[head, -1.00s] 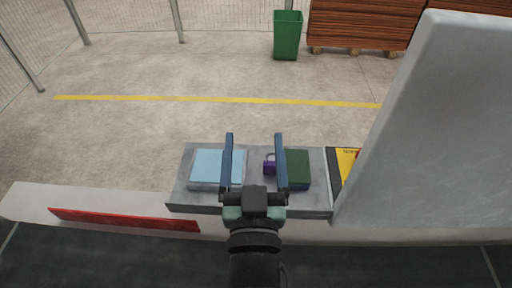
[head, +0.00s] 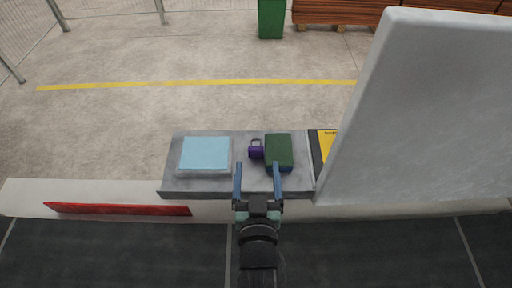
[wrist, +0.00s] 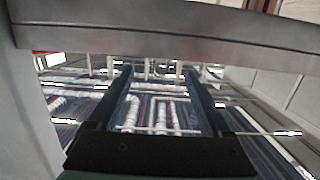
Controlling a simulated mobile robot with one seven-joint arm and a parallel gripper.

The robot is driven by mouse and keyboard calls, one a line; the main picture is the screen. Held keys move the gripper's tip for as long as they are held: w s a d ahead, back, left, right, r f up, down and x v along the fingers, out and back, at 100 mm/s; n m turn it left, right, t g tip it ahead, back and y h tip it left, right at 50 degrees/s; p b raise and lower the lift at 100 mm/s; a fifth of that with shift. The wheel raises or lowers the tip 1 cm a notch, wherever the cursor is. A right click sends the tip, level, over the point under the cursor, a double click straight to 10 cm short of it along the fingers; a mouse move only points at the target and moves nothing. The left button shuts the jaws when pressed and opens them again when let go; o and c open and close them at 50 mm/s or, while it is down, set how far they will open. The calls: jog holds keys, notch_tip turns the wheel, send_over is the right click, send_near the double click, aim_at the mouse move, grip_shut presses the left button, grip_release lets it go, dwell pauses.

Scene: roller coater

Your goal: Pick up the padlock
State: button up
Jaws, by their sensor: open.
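The purple padlock (head: 256,151) lies on the grey metal ledge (head: 246,185), just left of a dark green box (head: 279,149). Its shackle points away from me. My gripper (head: 258,168) is open and empty in the head view, with its blue fingers pointing toward the ledge. The padlock shows beyond the gap between the fingertips, and the right finger overlaps the near edge of the green box in the picture. In the wrist view my gripper (wrist: 165,75) shows both fingers apart, with a grey edge beyond them. The padlock is not visible there.
A light blue box (head: 204,153) sits on the ledge's left. A tall grey panel (head: 430,110) rises at the right beside a yellow label (head: 326,143). A red strip (head: 118,209) lies on the left. The ledge is bare between the blue box and padlock.

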aim_at(256, 148)
jog(key=shift+w+a+f+p, duration=0.1)
jog(key=shift+w+p, duration=0.2)
jog(key=shift+w, duration=0.6)
jog(key=shift+w+d+f+p, duration=0.15)
jog(key=shift+w+p, duration=0.15)
jog(key=shift+w, duration=0.65)
jog(key=shift+w+a+f+p, duration=0.15)
jog(key=shift+w+p, duration=0.15)
jog(key=shift+w, duration=0.6)
grip_shut()
